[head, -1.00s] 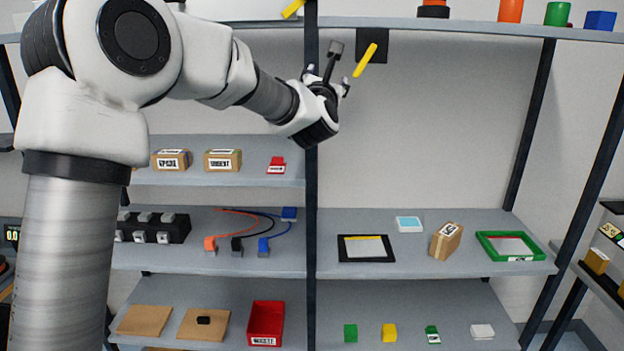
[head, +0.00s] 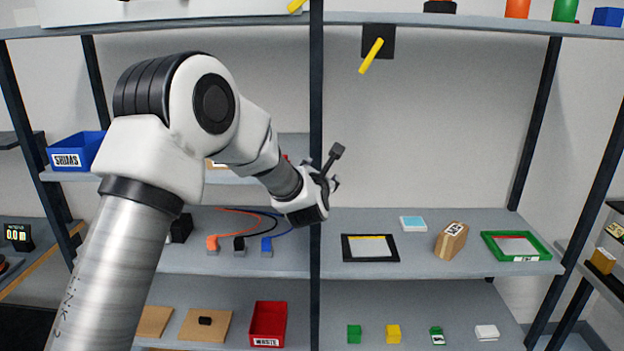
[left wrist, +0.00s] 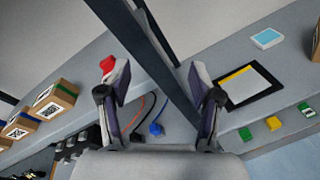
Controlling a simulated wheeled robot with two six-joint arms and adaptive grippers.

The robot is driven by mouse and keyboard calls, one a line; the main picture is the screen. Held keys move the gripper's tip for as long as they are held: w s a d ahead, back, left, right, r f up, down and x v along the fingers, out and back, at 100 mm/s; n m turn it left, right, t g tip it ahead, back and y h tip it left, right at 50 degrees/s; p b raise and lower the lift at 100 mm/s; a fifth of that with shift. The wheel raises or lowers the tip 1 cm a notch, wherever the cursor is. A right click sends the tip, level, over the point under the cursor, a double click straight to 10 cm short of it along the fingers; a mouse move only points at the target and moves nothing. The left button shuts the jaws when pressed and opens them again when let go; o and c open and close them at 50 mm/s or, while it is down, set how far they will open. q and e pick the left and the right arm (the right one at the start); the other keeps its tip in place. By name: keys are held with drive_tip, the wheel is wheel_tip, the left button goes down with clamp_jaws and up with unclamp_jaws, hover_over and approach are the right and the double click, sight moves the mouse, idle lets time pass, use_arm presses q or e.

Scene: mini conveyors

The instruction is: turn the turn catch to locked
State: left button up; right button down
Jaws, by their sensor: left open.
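The turn catch shows in the head view as a yellow bar handle (head: 371,55) on a black square plate (head: 378,42), on the back panel under the top shelf. The handle is tilted, its upper end to the right and its lower end to the left. My left gripper (head: 325,172) is well below and left of the catch, in front of the dark upright post, and touches nothing that I can see. In the left wrist view its two fingers (left wrist: 155,85) are spread apart with nothing between them held. The catch is not in the left wrist view. My right gripper is not in view.
The dark post (head: 316,100) stands close by the left gripper. The middle shelf holds a black-framed panel (head: 370,248), a brown box (head: 451,240) and a green tray (head: 516,246). A red bin (head: 267,324) stands below. The panel around the catch is clear.

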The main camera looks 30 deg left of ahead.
use_arm(q)
drive_tip(key=shift+s+f, duration=0.2)
drive_tip(key=shift+f, duration=0.3)
